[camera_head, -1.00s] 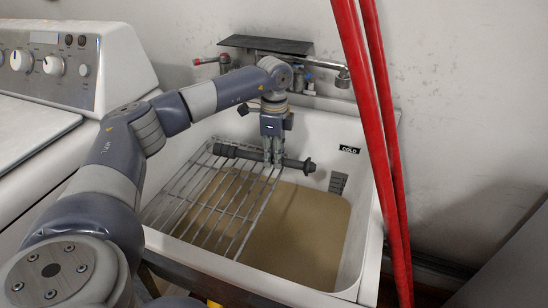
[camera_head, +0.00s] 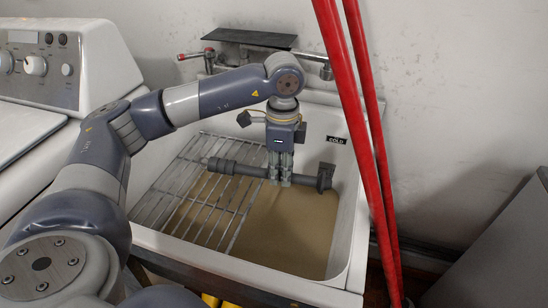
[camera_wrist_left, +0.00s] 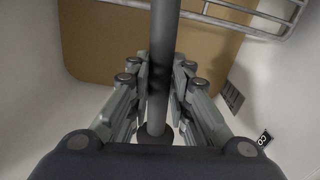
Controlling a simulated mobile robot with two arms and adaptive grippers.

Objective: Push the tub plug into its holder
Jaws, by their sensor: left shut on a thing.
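The tub plug (camera_head: 238,169) is a long dark grey rod with a wider collar at its right end. My left gripper (camera_head: 281,180) is shut around it, nearer that end, and holds it roughly level over the tub. The wrist view shows the rod (camera_wrist_left: 163,40) between the fingers (camera_wrist_left: 160,85), its collar (camera_wrist_left: 153,133) low in the picture. A dark slotted piece (camera_wrist_left: 232,95) on the tub wall may be the holder. In the head view the plug's right end overlaps this piece (camera_head: 326,172); I cannot tell if they touch. My right gripper is out of view.
A wire rack (camera_head: 185,205) covers the tub's left part, below the plug. Faucet pipes and a dark shelf (camera_head: 250,39) are at the back. Red poles (camera_head: 365,120) stand in front of the tub's right side. The tan tub bottom (camera_head: 290,230) is clear at right.

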